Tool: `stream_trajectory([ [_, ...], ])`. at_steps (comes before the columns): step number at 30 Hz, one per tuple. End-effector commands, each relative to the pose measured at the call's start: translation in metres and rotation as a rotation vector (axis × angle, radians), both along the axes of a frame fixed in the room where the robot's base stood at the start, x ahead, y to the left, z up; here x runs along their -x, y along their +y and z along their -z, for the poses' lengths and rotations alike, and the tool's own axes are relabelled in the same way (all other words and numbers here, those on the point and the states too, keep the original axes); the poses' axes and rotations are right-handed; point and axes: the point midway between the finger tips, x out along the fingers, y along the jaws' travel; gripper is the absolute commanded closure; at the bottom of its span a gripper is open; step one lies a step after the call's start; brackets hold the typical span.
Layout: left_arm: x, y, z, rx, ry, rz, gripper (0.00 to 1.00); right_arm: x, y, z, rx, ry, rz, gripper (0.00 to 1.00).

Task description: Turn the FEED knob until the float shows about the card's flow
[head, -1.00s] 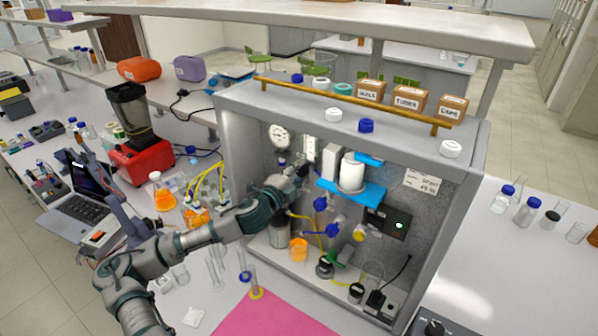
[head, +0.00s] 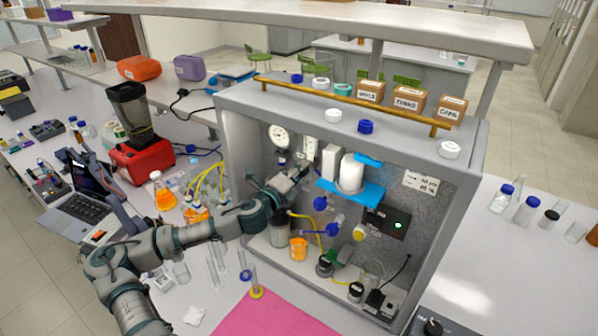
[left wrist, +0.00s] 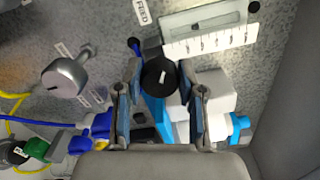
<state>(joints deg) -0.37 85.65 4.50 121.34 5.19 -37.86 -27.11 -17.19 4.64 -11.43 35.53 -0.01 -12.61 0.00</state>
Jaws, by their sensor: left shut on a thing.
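My left gripper (head: 300,170) reaches into the grey rig. In the left wrist view its two fingers (left wrist: 167,88) stand on either side of the black FEED knob (left wrist: 158,77), shut on it. The knob's pale pointer line faces the camera. The FEED label (left wrist: 142,12) is above the knob. The flow meter (left wrist: 208,38), with a clear window and a white scale, lies above and to the right; I cannot make out its float. The card (head: 422,181) is on the rig's back panel at the right, its writing too small to read surely. My right gripper is not in view.
A blue shelf (head: 345,190) with a white canister (head: 351,172) stands right of the gripper. A beaker of orange liquid (head: 298,248) is below.

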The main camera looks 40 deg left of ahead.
Motion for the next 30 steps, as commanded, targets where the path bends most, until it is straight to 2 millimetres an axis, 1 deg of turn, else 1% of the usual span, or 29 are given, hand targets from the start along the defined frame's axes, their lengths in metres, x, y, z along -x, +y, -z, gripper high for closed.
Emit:
stream_trajectory([
  [1,0.000,-0.003,0.010,0.006,0.018,0.006,0.96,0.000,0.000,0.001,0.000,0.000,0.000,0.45],
  [9,0.000,-0.003,0.011,0.008,0.020,0.008,0.96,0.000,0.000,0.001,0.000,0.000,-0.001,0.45],
  [10,0.000,-0.003,0.011,0.008,0.019,0.008,0.54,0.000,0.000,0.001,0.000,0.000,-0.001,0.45],
  [11,0.000,-0.003,0.011,0.008,0.019,0.008,0.46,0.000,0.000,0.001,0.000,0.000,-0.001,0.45],
  [12,0.000,-0.003,0.010,0.008,0.018,0.008,0.36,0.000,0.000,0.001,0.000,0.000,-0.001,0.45],
  [20,0.000,-0.001,0.006,0.005,0.010,0.004,0.35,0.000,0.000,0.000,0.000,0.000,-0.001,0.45],
  [23,-0.001,0.000,0.001,0.004,0.008,0.004,0.35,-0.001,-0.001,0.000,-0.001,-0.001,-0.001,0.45],
  [26,-0.001,0.000,-0.012,0.002,0.005,0.004,0.35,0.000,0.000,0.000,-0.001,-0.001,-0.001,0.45],
  [30,0.000,-0.001,-0.041,-0.004,0.005,0.004,0.35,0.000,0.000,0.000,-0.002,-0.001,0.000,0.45],
])
